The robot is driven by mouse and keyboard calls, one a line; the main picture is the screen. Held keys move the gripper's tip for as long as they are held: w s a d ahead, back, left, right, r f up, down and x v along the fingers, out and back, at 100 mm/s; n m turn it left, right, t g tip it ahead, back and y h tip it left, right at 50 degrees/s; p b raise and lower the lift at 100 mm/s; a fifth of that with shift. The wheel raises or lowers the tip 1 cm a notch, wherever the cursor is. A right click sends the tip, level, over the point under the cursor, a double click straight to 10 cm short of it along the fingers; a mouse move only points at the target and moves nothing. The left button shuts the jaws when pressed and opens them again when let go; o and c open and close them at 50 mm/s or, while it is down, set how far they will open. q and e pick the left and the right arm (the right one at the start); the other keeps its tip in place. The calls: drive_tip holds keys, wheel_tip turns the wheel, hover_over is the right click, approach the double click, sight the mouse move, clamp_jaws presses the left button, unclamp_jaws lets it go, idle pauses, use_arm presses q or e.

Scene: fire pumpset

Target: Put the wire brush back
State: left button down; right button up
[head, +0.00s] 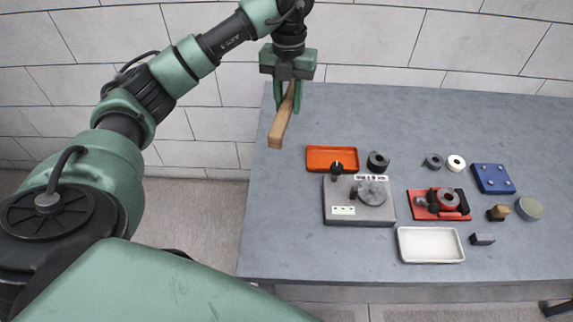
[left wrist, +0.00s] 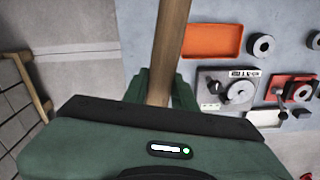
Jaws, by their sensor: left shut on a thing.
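The wire brush (head: 281,125) shows as a long wooden bar; its bristles cannot be made out. My left gripper (head: 288,100) is shut on it and holds it over the far left part of the table, tilted with one end toward the camera. In the left wrist view the wooden bar (left wrist: 171,40) runs up out of the picture from between the fingers. An empty orange tray (head: 332,152) with a raised rim lies on the table, to the right of and below the brush in the head view. My right gripper is out of view.
A grey pump plate (head: 340,207), a red fixture (head: 424,212), a white tray (head: 431,257) and a blue block (head: 493,172) stand on the grey table (head: 282,230). Several rings and small parts lie among them. The table's left strip is clear. A block wall (head: 420,50) stands behind.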

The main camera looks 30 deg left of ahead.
use_arm(q)
drive_tip(key=shift+w+a+r+n, duration=0.15)
drive_tip(key=shift+a+r+n, duration=0.15)
drive_tip(key=shift+n, duration=0.7)
drive_tip(key=shift+f, duration=0.3)
drive_tip(key=p, duration=0.2)
hover_over(287, 163)
wheel_tip(287, 163, down, 14)
drive_tip(key=shift+r, duration=0.15)
wheel_tip(287, 163, down, 5)
drive_tip(key=shift+a+f+p, duration=0.1)
drive_tip(key=shift+p, duration=0.35)
drive_tip(key=shift+f, duration=0.1)
drive_tip(key=shift+f, duration=0.15)
drive_tip(key=c, duration=1.1)
unclamp_jaws()
